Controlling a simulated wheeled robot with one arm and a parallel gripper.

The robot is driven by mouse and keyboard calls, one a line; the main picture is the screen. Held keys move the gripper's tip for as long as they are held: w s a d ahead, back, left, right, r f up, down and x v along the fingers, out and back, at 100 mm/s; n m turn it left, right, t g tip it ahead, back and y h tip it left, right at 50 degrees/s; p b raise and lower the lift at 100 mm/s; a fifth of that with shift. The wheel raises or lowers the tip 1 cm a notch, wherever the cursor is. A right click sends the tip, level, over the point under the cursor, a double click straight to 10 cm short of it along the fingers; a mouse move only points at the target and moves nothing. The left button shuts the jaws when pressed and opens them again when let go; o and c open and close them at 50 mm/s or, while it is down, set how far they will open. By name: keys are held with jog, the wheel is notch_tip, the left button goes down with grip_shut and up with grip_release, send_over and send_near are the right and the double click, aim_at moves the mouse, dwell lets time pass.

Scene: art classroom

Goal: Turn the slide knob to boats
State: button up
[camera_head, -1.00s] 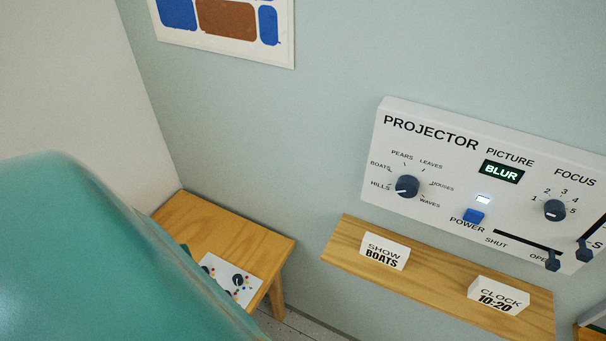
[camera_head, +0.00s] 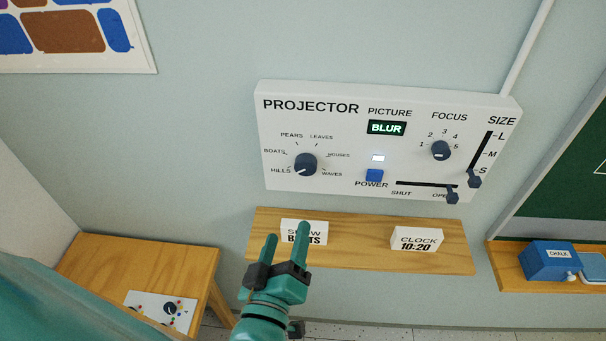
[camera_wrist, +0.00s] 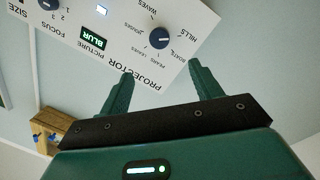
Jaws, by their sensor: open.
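The slide knob (camera_head: 305,164) is a dark round dial on the left of the white projector panel (camera_head: 350,105). Labels around it read HILLS, BOATS, PEARS, LEAVES, HOUSES and WAVES. Its pale mark appears to point lower left, toward HILLS. My gripper (camera_head: 287,233) is open and empty, below the knob and in front of the SHOW BOATS card (camera_head: 292,229), partly hiding it. In the wrist view the slide knob (camera_wrist: 159,38) lies beyond and between the open fingertips (camera_wrist: 160,68), apart from them. The picture display (camera_head: 387,128) reads BLUR.
A blue power button (camera_head: 374,175), focus knob (camera_head: 440,150), shut/open slider (camera_head: 452,197) and size slider (camera_head: 474,179) share the panel. A wooden shelf (camera_head: 360,255) below holds the clock card (camera_head: 416,240). A wooden table (camera_head: 150,258) stands lower left; a chalk box (camera_head: 550,261) is right.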

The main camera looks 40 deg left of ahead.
aim_at(305, 170)
jog(key=b+x, duration=0.6)
jog(key=x, duration=1)
jog(key=shift+w+a+r+b, duration=0.15)
jog(key=shift+w+b, duration=0.1)
jog(key=shift+b, duration=0.15)
jog(key=shift+c, duration=0.2)
jog(key=c, duration=0.9)
